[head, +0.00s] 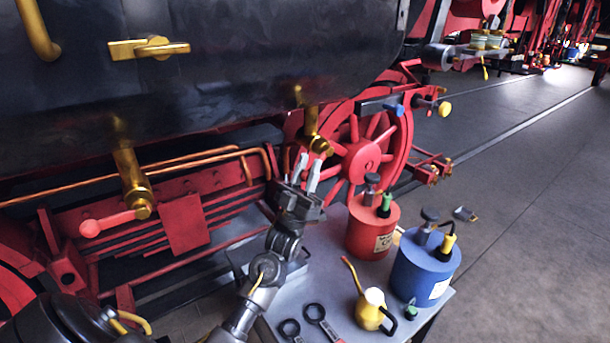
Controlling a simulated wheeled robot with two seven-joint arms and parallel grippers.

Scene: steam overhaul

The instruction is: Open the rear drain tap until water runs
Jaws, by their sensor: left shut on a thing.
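A brass drain tap (310,122) hangs under the dark cylinder, in front of a red spoked wheel. My left gripper (308,165) reaches up from below, its pale fingers right at the lower end of this tap. It is shut on the tap's handle, which the fingers mostly hide, so its angle cannot be told. No water shows below this tap. A second brass drain tap (132,182) hangs further left, with a red-tipped lever (112,222) pointing left. No water shows there either. My right gripper is not in view.
A grey table (315,288) stands below my gripper. On it are a red can (371,230), a blue can (422,270), a yellow oil can (371,309) and ring-ended tools (318,316). The floor (530,190) at right is mostly clear.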

